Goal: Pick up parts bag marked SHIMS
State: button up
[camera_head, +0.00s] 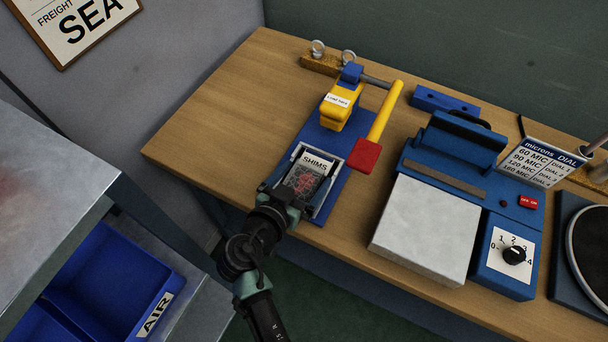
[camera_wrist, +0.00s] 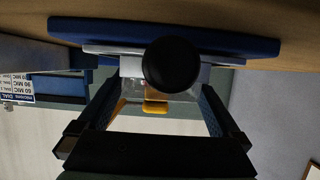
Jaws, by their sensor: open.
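The parts bag marked SHIMS (camera_head: 306,174) is a clear bag with a white header and reddish contents. It lies in a pale-rimmed holder on a blue base (camera_head: 328,141) near the table's front edge. My gripper (camera_head: 287,198) is at the bag's near end, overlapping it in the head view. In the wrist view, my gripper's fingers (camera_wrist: 160,100) stand apart, with a clear, pale part of the bag (camera_wrist: 132,72) seen between them. A dark round shape hides part of the bag there. I cannot tell whether the fingers touch it.
A yellow-and-blue tool (camera_head: 339,109) stands on the base behind the bag. A yellow-handled, red-ended tool (camera_head: 381,125) lies close to its right. A blue sealing machine (camera_head: 449,150) with a pale plate stands further right. Bare wood (camera_head: 225,120) is free at the left.

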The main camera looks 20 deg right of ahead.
jog(key=shift+w+d, duration=0.1)
jog(key=shift+d, duration=0.05)
jog(key=c, duration=1.5)
